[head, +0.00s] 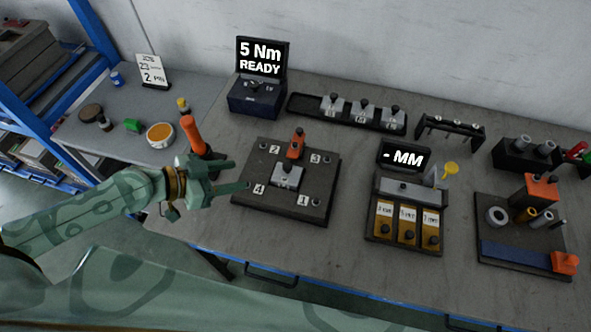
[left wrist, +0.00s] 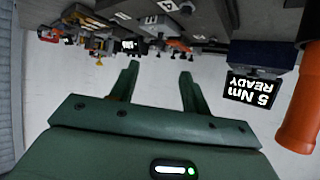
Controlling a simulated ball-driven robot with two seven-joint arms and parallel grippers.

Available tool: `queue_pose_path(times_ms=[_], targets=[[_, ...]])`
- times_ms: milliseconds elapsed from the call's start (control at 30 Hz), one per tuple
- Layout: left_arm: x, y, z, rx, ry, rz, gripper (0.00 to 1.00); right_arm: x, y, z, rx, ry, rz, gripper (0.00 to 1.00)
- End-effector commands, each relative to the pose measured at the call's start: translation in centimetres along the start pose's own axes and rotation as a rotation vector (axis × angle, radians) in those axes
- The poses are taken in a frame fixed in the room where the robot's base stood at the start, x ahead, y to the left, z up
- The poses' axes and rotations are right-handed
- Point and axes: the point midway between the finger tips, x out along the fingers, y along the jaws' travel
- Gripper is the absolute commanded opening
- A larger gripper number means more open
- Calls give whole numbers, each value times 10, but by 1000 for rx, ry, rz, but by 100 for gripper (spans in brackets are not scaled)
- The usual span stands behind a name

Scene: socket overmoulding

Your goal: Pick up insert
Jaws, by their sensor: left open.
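Several grey metal blocks with black knobs, which look like inserts (head: 333,104), stand in a long black tray (head: 296,103) at the back. A similar grey block (head: 287,180) with a dark knob sits in the middle of a dark plate (head: 262,210) with numbered corners. I cannot tell which block is the insert meant. My left gripper (head: 238,175) is open and empty, with its fingers near the plate's left edge, to the left of the grey block. Its fingers also show apart in the left wrist view (left wrist: 158,82). My right gripper is not in view.
An orange-handled tool (head: 193,134) stands upright close behind my left gripper. A display box (head: 256,96) reads "5 Nm READY". A gauge station (head: 403,158) reads "- MM" above yellow compartments. A parts fixture (head: 490,252) is at the right. Bare tabletop lies in front of the plate.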

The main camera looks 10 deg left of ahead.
Motion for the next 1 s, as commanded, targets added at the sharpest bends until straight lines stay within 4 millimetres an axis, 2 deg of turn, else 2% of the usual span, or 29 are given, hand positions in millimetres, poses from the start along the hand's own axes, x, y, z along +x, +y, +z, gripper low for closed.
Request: queue_pose_path(times_ms=[133, 300, 567, 700, 800, 1000], targets=[[40, 0, -4, -4, 7, -2, 47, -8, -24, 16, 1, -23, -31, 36], [74, 0, -2, -2, 3, -2, 47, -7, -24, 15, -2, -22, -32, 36], [97, 1, -5, -2, 3, -1, 47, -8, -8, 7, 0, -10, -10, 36], [120, 3, -12, -4, 4, 0, 47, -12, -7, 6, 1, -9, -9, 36], [134, 2, -9, -2, 0, -1, 47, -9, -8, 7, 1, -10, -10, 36], [140, 2, -9, 1, -1, -1, 47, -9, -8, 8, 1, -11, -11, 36]])
